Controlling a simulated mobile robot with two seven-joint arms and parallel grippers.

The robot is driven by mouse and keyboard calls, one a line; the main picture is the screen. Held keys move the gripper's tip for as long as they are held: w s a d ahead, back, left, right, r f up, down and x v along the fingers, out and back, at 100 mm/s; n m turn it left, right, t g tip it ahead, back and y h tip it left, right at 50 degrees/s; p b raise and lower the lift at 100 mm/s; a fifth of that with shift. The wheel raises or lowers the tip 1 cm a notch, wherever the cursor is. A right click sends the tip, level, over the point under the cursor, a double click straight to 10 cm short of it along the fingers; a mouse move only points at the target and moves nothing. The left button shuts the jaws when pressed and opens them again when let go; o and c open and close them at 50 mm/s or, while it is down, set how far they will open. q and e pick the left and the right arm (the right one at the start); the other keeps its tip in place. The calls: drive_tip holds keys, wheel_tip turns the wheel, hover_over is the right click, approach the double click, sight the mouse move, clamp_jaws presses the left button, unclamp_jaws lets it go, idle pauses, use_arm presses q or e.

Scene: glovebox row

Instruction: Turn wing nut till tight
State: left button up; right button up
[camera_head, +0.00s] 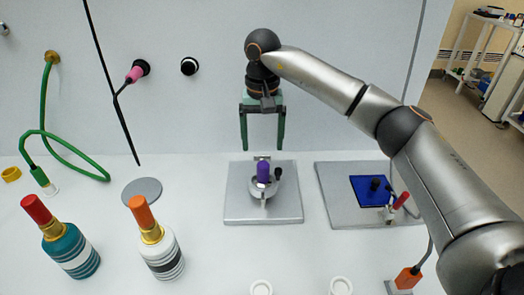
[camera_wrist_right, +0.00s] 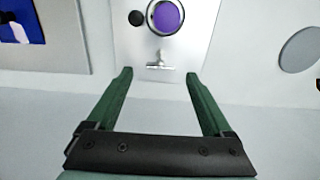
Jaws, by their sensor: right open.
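A small T-shaped metal piece, which looks like the wing nut (camera_wrist_right: 160,64), sits near the edge of a grey plate (camera_wrist_right: 205,12). In the head view the wing nut (camera_head: 262,158) shows small at the plate's wall-side edge. A purple-topped part (camera_head: 263,172) stands on the same plate (camera_head: 236,212). My right gripper (camera_head: 262,146) is open and empty, with its green fingers pointing down near the wing nut. In the right wrist view its fingertips (camera_wrist_right: 159,74) lie either side of the wing nut's line, apart from it. My left gripper is not in view.
A second plate (camera_head: 340,208) with a blue square and a red-handled clamp (camera_head: 400,201) stands to the right. Two bottles, teal (camera_head: 72,252) and white (camera_head: 162,254), stand at front left by a grey disc (camera_head: 142,191). A green hose (camera_head: 62,150) hangs at left.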

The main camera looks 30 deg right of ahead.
sight(262, 158)
drive_tip(key=shift+f, duration=1.6)
clamp_jaws()
